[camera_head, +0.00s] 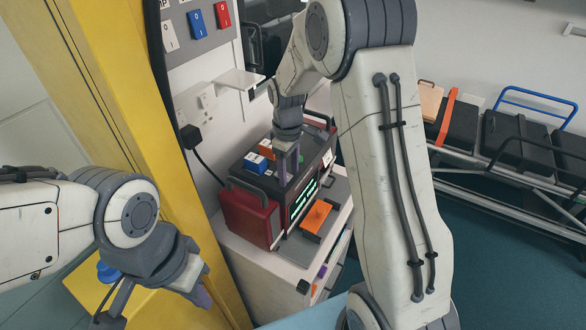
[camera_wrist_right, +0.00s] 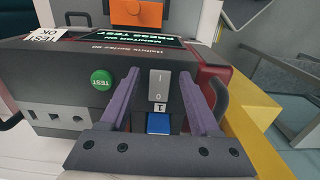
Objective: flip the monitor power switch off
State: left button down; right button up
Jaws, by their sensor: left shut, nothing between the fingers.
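The monitor (camera_head: 250,212) is a red and black box on a white cabinet. In the right wrist view its screen (camera_wrist_right: 150,40) reads "MONITOR ON PRESS TEST". A grey rocker switch (camera_wrist_right: 158,85) marked I and O sits on its top; I cannot tell which side is pressed. A green TEST button (camera_wrist_right: 101,79) is left of it, and a blue part (camera_wrist_right: 158,123) is below it. My right gripper (camera_head: 287,168) points down over the monitor. Its purple fingers are apart, one on each side of the rocker. My left gripper (camera_head: 203,297) is shut and empty, left of the cabinet.
A wall panel (camera_head: 197,25) carries white, blue and red rockers, with a socket (camera_head: 197,103) below. A yellow post (camera_head: 110,90) stands at left. An orange object (camera_head: 317,216) lies before the screen. A stretcher (camera_head: 510,150) stands at right. My right arm hides part of the middle.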

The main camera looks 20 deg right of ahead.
grip_shut()
jog(key=p, duration=0.1)
jog(key=g+p, duration=0.1)
jog(key=p, duration=0.1)
jog(key=shift+w+a+r+h, duration=0.2)
jog(key=shift+r+h, duration=0.2)
jog(key=shift+w+f+g+h+p, duration=0.15)
jog(key=shift+g+h+p, duration=0.35)
jog(key=shift+g+p, duration=0.15)
jog(key=shift+o, duration=0.9)
grip_release()
